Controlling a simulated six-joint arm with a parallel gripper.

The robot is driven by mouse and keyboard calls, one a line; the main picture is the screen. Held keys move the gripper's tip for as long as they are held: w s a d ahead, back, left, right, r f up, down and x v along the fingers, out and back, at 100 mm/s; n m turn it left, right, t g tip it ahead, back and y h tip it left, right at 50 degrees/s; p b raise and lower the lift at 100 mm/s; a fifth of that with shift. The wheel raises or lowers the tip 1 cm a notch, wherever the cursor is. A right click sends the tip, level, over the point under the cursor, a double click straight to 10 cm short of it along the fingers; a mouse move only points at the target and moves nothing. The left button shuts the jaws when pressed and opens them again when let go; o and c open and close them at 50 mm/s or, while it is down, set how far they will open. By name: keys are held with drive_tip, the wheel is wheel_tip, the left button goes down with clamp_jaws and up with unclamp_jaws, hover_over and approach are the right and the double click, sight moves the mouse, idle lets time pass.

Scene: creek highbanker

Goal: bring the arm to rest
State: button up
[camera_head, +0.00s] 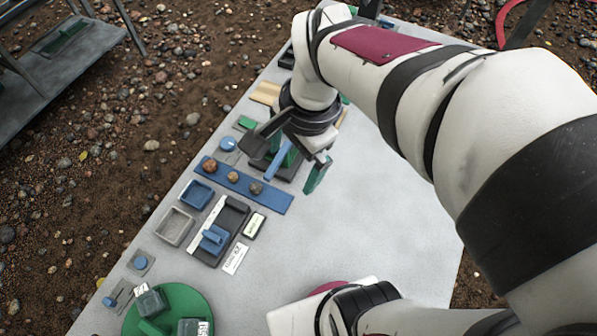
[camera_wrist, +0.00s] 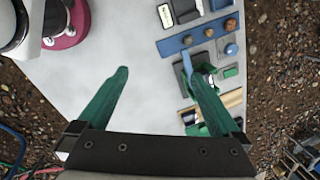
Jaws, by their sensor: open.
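My gripper (camera_head: 290,165) hangs over the grey table (camera_head: 350,220), above its left half and near the blue strip. Its two green fingers stand wide apart in the wrist view (camera_wrist: 156,74), with bare table between their tips and nothing held. In the wrist view, the right finger overlaps a dark holder with a blue bar (camera_wrist: 187,68) and green parts. I cannot tell from these views whether that finger touches it. My arm reaches in from the right side of the head view.
A blue strip (camera_head: 275,199) bears several brown stones. Nearby are a blue tray (camera_head: 197,194), a grey tray (camera_head: 174,227), a dark box (camera_head: 230,222) and a green round plate (camera_head: 190,300) bearing blocks. The table's right half is mostly clear. Pebbly ground surrounds it.

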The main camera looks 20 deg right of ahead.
drive_tip(key=s+a+f+n+g, duration=0.1)
drive_tip(key=s+a+n, duration=0.1)
drive_tip(key=s+n, duration=0.6)
drive_tip(key=s, duration=0.3)
drive_tip(key=shift+s+f, duration=0.25)
drive_tip(key=shift+s, duration=0.15)
